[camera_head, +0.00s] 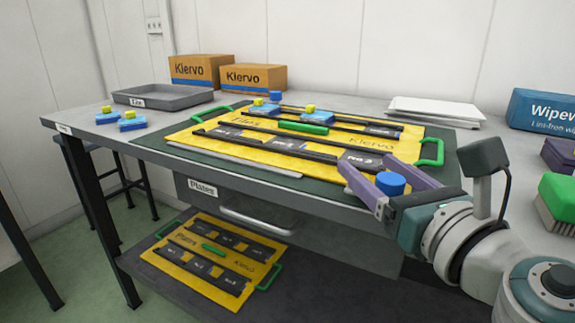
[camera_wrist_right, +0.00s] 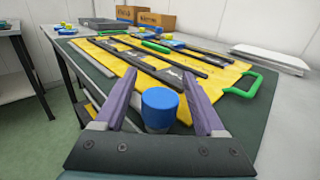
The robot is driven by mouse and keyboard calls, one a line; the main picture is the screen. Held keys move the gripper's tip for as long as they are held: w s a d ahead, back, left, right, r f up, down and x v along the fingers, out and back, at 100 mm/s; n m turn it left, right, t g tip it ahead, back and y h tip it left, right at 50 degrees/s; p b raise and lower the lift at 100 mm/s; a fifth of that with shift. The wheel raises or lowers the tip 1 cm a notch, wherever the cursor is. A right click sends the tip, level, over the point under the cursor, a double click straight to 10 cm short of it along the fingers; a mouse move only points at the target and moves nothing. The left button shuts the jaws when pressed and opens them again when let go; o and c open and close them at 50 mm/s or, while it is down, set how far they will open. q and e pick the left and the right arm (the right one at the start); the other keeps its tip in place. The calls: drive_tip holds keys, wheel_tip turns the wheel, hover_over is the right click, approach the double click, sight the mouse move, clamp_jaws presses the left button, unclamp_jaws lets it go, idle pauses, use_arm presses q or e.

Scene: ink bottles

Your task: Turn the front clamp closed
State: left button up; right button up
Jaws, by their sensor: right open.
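A blue round knob (camera_head: 391,183), apparently the front clamp, is at the near right edge of the yellow plate (camera_head: 290,163). In the right wrist view the knob (camera_wrist_right: 160,108) stands between the two purple fingers of my right gripper (camera_wrist_right: 159,76), with visible gaps on both sides. My right gripper (camera_head: 371,165) is open, reaching in from the right. The knob hides what is beneath it, so I cannot tell its turn position. A second blue knob (camera_head: 276,96) is at the plate's far edge. My left gripper is not in view.
The plate has black bars and green handles (camera_head: 431,152) and lies on a dark green mat (camera_head: 450,165). Small blue blocks with yellow tops (camera_head: 131,122) sit on the table and plate. A grey tray (camera_head: 165,97), cardboard boxes (camera_head: 254,77) and white sheets (camera_head: 433,108) stand behind.

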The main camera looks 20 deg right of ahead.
clamp_jaws()
idle(0.7)
